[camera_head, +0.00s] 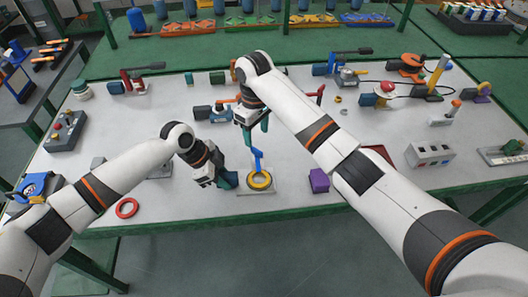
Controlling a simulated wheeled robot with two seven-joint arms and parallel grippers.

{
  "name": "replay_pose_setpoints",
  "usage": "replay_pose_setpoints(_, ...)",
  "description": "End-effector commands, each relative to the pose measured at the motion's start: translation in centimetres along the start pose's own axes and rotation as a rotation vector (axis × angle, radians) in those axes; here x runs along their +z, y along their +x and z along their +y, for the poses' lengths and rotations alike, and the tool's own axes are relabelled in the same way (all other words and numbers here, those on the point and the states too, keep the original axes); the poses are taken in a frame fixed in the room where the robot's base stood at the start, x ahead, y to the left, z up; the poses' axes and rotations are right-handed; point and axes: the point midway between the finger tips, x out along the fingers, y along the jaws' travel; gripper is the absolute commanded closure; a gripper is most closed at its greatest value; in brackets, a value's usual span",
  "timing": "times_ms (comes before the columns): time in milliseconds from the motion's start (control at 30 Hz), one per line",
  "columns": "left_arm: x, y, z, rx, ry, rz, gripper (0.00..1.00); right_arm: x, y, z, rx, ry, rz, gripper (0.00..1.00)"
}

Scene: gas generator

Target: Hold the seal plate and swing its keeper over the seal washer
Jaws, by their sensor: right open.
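The seal plate (258,192) is a small grey plate near the table's front edge. A yellow ring (261,186), seemingly the seal washer, lies on it around a grey centre. The blue keeper (257,161) sticks up at the ring's far side. My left gripper (229,181) is low at the plate's left edge, its teal fingers close to it; whether they grip the plate is not clear. My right gripper (258,137) points down just above and behind the keeper, open, and seems apart from it.
A red ring (127,208) lies at the front left and a purple block (319,180) right of the plate. My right forearm crosses the table's right half. The table's front edge is close to the plate.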

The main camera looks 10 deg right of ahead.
Motion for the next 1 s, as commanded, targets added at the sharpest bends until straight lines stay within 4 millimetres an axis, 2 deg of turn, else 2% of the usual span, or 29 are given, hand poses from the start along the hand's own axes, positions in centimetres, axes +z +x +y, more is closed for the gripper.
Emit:
replay_pose_setpoints(33,0.0,0.0,0.0,0.000,0.000,0.000,0.60,0.0,0.0,0.0,0.000,0.000,0.000,0.45)
replay_pose_setpoints(100,0.0,0.0,0.0,0.000,0.000,0.000,0.49,0.0,0.0,0.0,0.000,0.000,0.000,0.45)
replay_pose_setpoints(467,0.0,-0.5,0.0,0.001,-0.001,0.000,0.49,0.0,0.0,0.0,0.000,0.000,0.000,0.45)
replay_pose_setpoints(567,0.0,-1.8,0.1,0.002,0.000,-0.002,0.49,0.0,0.0,0.0,0.000,0.000,0.000,0.45)
replay_pose_setpoints(800,0.0,-7.0,0.1,0.003,0.000,-0.001,0.49,0.0,0.0,0.0,0.000,0.000,0.000,0.45)
replay_pose_setpoints(1000,-0.1,-10.4,0.1,0.002,0.000,0.000,0.49,0.0,0.0,0.0,0.000,0.000,0.000,0.45)
